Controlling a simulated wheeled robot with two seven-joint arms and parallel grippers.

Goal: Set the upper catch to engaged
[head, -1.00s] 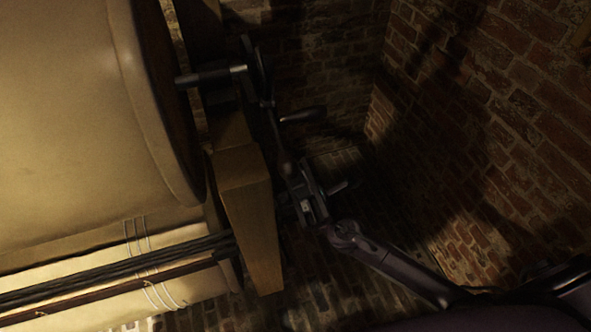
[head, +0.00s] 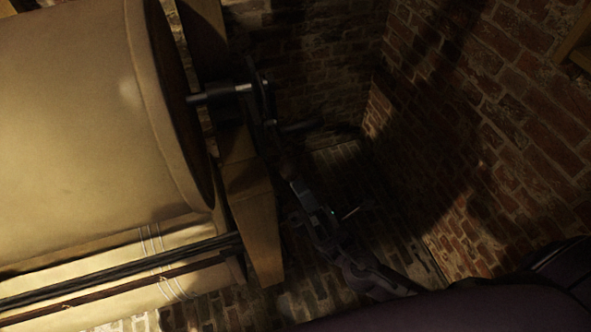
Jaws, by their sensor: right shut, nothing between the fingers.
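I cannot pick out the upper catch for certain in this dim view. A dark metal crank-like part (head: 264,100) sits on the end of a steel axle (head: 222,92), beside a wooden post. My right gripper (head: 288,170) comes in from the lower right, just below this metalwork. It is shut and empty. Whether its tips touch the metal cannot be told, as dark parts overlap there. My left gripper is not in view.
A large roller wrapped in cream cloth (head: 80,120) fills the left. The wooden post (head: 255,215) stands between it and my right arm. Dark cords (head: 120,272) run along the lower left. Brick walls (head: 500,100) close in the back and right; brick floor shows below.

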